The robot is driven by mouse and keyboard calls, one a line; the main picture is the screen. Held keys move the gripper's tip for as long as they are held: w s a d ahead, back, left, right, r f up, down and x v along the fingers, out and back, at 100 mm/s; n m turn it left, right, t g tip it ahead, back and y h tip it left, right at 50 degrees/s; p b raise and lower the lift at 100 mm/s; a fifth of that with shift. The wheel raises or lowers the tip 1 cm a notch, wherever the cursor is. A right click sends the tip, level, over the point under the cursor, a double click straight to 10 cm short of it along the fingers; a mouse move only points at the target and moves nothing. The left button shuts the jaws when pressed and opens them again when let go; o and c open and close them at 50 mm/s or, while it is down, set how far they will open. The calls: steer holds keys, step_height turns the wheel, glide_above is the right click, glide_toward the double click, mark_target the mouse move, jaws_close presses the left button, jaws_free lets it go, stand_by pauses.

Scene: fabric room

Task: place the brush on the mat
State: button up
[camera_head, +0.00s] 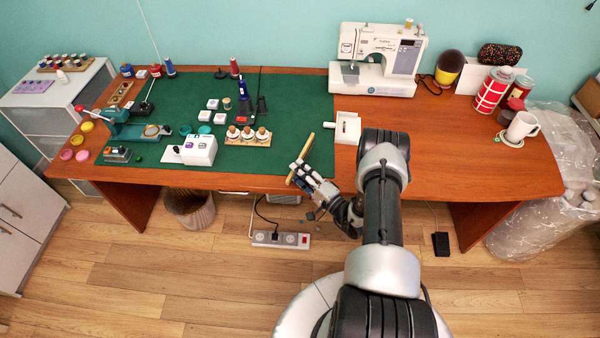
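A green mat (195,98) covers the left and middle part of the wooden table. A slim tan wooden piece, which looks like the brush (307,147), is held slantwise by my gripper (298,172). My gripper appears shut on it, near its lower part. In the picture they lie over the mat's front right corner and the table's front edge. I cannot tell how high the brush is above the mat. Its bristles cannot be made out.
A white tray (347,128) is right of the brush. A sewing machine (380,60) stands behind. The mat's front right part looks clear.

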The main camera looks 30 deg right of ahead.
steer(key=r+p+v, duration=0.1)
steer(key=p+v, duration=0.1)
steer(key=v, duration=1)
steer(key=w+a+r+n+g+y, duration=0.1)
steer(key=a+r+n+g+y, duration=0.4)
steer(key=a+r+g, duration=0.5)
steer(key=w+a+r+n+g+y, duration=0.1)
steer(key=a+r+n+g+y, duration=0.45)
steer(key=r, duration=0.85)
steer(key=s+a+r+n+g+h, duration=0.4)
steer(key=s+a+r+h, duration=0.4)
steer(key=s, duration=0.4)
steer(key=s+d+r+n+t+h, duration=0.1)
steer(key=s+d+r+t+h, duration=0.1)
steer(key=s+r+t+h, duration=0.4)
step_height(320, 180, up, 2)
steer(key=shift+s+d+h, duration=0.25)
steer(key=shift+s+h, duration=0.1)
steer(key=shift+s, duration=0.65)
steer(key=shift+c, duration=0.4)
